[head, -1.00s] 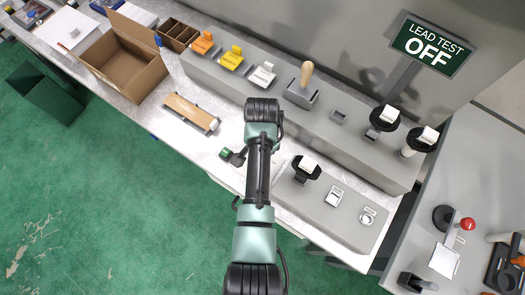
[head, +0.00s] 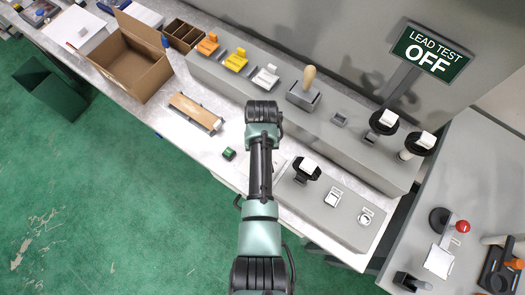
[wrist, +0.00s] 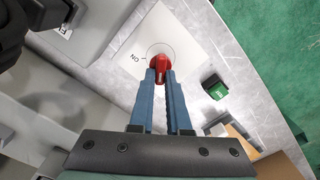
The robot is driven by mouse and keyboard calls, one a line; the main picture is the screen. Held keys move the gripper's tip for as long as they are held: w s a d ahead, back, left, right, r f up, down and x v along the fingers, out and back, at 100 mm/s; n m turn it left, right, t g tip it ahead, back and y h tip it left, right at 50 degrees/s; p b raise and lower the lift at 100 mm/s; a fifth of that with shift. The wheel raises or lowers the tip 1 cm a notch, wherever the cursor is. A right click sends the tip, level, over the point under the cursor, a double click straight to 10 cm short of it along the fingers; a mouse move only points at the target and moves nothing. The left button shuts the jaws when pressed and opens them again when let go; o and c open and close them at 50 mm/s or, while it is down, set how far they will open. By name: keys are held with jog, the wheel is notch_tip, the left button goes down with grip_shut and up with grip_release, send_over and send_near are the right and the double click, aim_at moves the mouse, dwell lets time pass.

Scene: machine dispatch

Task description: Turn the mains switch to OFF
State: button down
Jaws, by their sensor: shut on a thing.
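The mains switch is a red knob (wrist: 160,63) on a pale plate (wrist: 185,42) in the wrist view. "ON" is printed on the plate to the left of the knob. No OFF label shows. My gripper (wrist: 160,74) has its two blue-grey fingers closed on the knob, one at each side. A small white mark shows on the knob between the fingers; which label the knob points to is unclear. In the head view my own arm covers the knob and the gripper.
An open cardboard box (head: 130,75) stands at left.

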jog(key=shift+n, duration=0.6)
jog(key=shift+w, duration=0.1)
jog(key=c, duration=0.9)
grip_release()
jog(key=shift+r, duration=0.1)
notch_tip(320, 180, up, 13)
jog(key=shift+f+b, duration=0.1)
jog(key=shift+b, duration=0.8)
